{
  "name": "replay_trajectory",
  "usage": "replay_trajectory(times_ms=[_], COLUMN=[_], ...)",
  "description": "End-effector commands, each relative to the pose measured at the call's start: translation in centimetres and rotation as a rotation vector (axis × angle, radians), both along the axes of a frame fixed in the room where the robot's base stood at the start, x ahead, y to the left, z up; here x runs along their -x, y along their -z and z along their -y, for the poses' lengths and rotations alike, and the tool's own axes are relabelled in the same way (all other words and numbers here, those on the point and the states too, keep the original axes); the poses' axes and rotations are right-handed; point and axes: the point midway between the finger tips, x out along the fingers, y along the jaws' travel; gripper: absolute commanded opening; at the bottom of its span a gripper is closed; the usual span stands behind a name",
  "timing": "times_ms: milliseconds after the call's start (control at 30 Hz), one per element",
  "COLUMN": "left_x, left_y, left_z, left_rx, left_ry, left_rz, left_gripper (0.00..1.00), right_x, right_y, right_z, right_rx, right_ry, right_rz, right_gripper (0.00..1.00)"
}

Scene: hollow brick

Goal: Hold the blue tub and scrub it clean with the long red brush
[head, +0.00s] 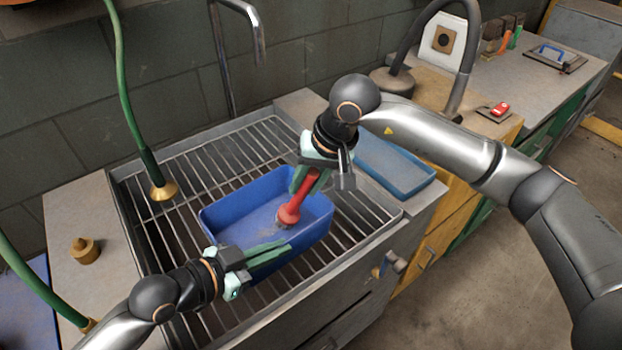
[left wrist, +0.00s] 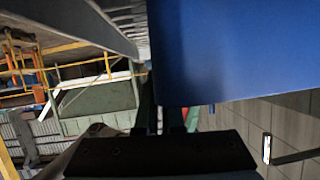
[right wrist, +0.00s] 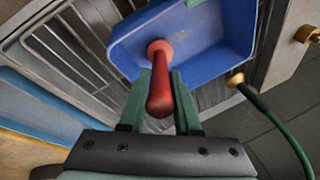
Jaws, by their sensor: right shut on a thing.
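The blue tub (head: 222,222) sits on the metal grate of the sink, and its inside faces up. The long red brush (head: 302,196) is upright and tilted, with its head down on the tub's floor. My right gripper (head: 309,178) is shut on the brush handle, and the red handle (right wrist: 160,92) shows between its green fingers. My left gripper (head: 268,254) is at the tub's near wall, its green fingers apart and over the rim. In the left wrist view the blue tub wall (left wrist: 235,50) fills the upper right; contact with the fingers is unclear.
A metal faucet (head: 258,40) rises behind the grate. A green hose with a brass nozzle (head: 163,190) hangs at the left. A light blue tray (head: 395,168) lies right of the grate. A brass weight-like piece (head: 85,250) stands on the left ledge.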

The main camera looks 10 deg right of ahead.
Motion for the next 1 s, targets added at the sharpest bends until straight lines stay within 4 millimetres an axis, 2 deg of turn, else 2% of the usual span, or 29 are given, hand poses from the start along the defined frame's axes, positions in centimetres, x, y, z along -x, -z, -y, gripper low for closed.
replay_trajectory(times_ms=[1000], left_x=[0.0], left_y=[-0.1], left_z=[0.0], left_rx=[0.002], left_ry=[0.000], left_rz=[0.001], left_gripper=[0.00], right_x=[4.0], right_y=[0.0], right_z=[-8.5], right_rx=[0.000], right_ry=[-0.003], right_rz=[0.001], right_gripper=[0.00])
